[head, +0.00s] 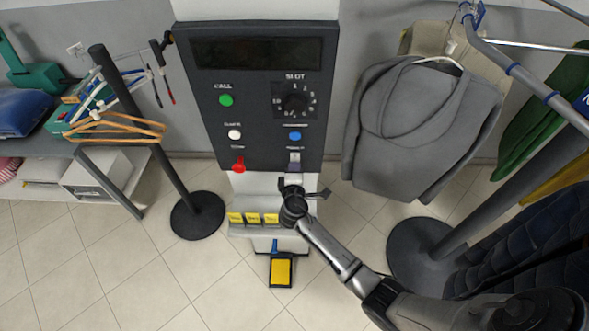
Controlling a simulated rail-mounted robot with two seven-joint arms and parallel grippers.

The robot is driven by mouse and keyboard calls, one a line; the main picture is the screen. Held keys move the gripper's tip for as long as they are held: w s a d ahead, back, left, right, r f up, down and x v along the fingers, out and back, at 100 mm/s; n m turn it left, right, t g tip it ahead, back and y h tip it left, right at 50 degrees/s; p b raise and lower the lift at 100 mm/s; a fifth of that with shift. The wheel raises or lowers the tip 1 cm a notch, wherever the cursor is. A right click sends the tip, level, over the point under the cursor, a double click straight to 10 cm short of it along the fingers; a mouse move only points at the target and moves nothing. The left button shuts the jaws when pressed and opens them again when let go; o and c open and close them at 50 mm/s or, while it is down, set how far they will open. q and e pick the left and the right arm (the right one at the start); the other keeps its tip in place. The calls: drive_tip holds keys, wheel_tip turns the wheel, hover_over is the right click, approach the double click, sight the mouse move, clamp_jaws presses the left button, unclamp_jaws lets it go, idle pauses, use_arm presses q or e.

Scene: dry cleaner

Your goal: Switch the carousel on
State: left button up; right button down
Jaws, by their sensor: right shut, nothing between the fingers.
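The dark control panel (262,62) stands upright in the middle of the head view. It bears a dark display (255,53), a green button (226,100) labelled CALL and a black dial (295,103) labelled SLOT. Below are a white button (234,134), a blue button (295,136) and a red knob (238,164). A small grey switch-like part (294,160) sits at the lower right; its label is too small to read. My right gripper (291,181) is shut and empty just below this part; I cannot tell whether they touch. My left gripper is out of view.
A grey shelf with yellow labels (253,218) juts out below the panel. A yellow-topped pedal (281,271) is on the floor. A dark post (155,135) stands at left. A grey hooded garment (420,125) hangs at right beside a rail (500,62).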

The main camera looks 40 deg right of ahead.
use_arm(q)
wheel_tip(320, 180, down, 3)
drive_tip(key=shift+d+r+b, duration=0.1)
drive_tip(key=shift+b, duration=1)
use_arm(e)
drive_tip(key=s+a+f, duration=0.2)
drive_tip(key=s+a, duration=0.7)
drive_tip(key=s, duration=0.1)
drive_tip(key=shift+h, duration=0.3)
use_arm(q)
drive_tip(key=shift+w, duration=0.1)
use_arm(e)
drive_tip(key=shift+s, duration=0.1)
